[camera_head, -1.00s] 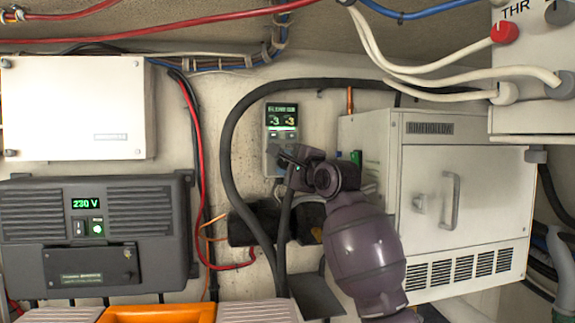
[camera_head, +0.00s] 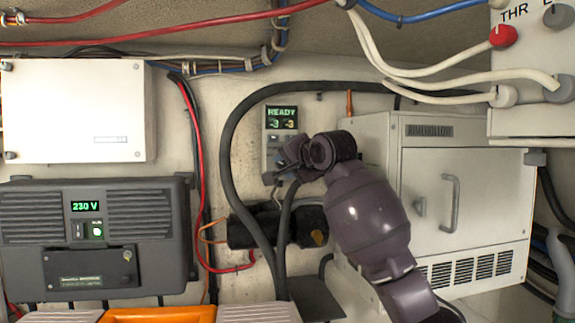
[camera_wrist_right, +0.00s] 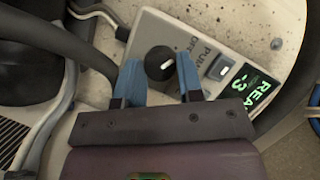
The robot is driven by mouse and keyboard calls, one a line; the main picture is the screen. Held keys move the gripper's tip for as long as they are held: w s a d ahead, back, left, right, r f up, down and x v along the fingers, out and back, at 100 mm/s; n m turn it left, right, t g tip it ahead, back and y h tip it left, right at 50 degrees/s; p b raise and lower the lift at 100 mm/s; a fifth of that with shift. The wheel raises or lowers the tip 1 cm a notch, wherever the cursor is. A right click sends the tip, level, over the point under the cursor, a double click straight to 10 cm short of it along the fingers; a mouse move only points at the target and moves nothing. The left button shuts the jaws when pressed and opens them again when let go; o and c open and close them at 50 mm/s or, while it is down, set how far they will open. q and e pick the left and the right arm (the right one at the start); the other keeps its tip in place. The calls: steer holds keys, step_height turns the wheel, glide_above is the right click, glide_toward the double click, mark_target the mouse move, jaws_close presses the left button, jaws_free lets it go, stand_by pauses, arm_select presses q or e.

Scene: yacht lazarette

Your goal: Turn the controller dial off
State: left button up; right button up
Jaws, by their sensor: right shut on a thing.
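The controller is a narrow grey box on the back wall; its lit display (camera_head: 281,118) reads READY in the head view. In the right wrist view the same display (camera_wrist_right: 262,92) glows green at the right. The black round dial (camera_wrist_right: 160,61) with a white pointer line sits on the controller's face, beside partly hidden OFF and PUMP lettering. The pointer slants up and right in that view. My right gripper (camera_wrist_right: 159,76) has its blue fingers closed on either side of the dial. In the head view the right gripper (camera_head: 277,172) covers the controller's lower part. My left gripper is not in view.
A rocker switch (camera_wrist_right: 218,68) lies between dial and display. A thick black hose (camera_head: 228,150) loops around the controller's left and top. A white cabinet (camera_head: 475,190) with a handle stands close right of my arm. A dark inverter (camera_head: 140,215) hangs left.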

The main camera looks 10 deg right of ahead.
steer(key=shift+n+h, duration=0.3)
steer(key=shift+n, duration=0.2)
stand_by(0.3)
steer(key=o, duration=0.9)
arm_select(q)
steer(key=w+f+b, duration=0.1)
steer(key=b, duration=0.1)
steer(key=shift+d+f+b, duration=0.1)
steer(key=shift+b, duration=0.25)
arm_select(e)
steer(key=v, duration=1)
steer(key=shift+s+d+r, duration=0.1)
steer(key=shift+s+r, duration=0.25)
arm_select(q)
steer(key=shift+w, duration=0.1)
